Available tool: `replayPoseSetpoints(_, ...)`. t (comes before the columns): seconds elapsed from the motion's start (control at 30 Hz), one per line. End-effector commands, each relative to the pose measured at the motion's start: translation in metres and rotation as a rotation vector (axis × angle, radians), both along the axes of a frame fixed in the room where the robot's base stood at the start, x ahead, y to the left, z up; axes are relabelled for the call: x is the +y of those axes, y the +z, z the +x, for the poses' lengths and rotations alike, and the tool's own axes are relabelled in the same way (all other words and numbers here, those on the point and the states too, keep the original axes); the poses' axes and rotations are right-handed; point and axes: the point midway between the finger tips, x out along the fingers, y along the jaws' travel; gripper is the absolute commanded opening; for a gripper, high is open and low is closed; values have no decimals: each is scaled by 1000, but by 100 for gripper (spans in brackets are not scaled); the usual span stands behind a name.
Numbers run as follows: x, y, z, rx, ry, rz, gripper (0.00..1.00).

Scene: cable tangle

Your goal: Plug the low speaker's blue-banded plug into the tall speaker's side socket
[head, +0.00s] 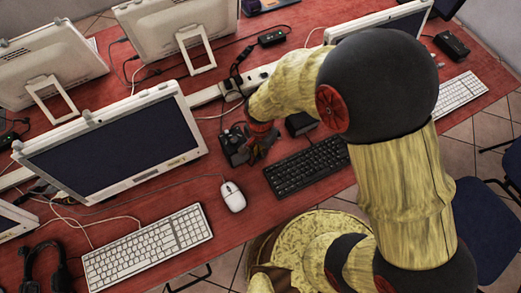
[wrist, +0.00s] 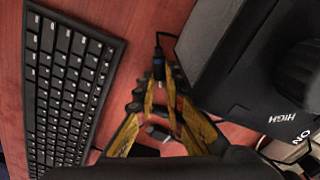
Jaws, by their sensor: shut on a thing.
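My gripper (wrist: 160,90) reaches down between the black keyboard and a black speaker, its yellow fingers closed around a small dark plug with a blue band (wrist: 158,72). A dark cable runs from the plug toward the top of the wrist view. The black speaker (wrist: 225,45) stands close to the right of the fingers, with a knob and printed lettering. In the head view my gripper (head: 262,148) is just right of this speaker (head: 233,146). A second black box (head: 300,123), perhaps the other speaker, is partly behind my arm. I cannot tell which is taller. No side socket is discernible.
A black keyboard (head: 306,165) lies right of my gripper in the head view. A white mouse (head: 232,196) and white keyboard (head: 148,248) lie nearer left. A monitor (head: 115,145) stands left. A white cable duct (head: 205,95) and loose cables run behind.

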Motion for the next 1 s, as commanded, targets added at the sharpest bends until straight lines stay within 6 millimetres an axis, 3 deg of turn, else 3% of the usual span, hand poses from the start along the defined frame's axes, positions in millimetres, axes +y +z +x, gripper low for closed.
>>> replayPoseSetpoints(1.0,11,0,-8,0,1,0,0)
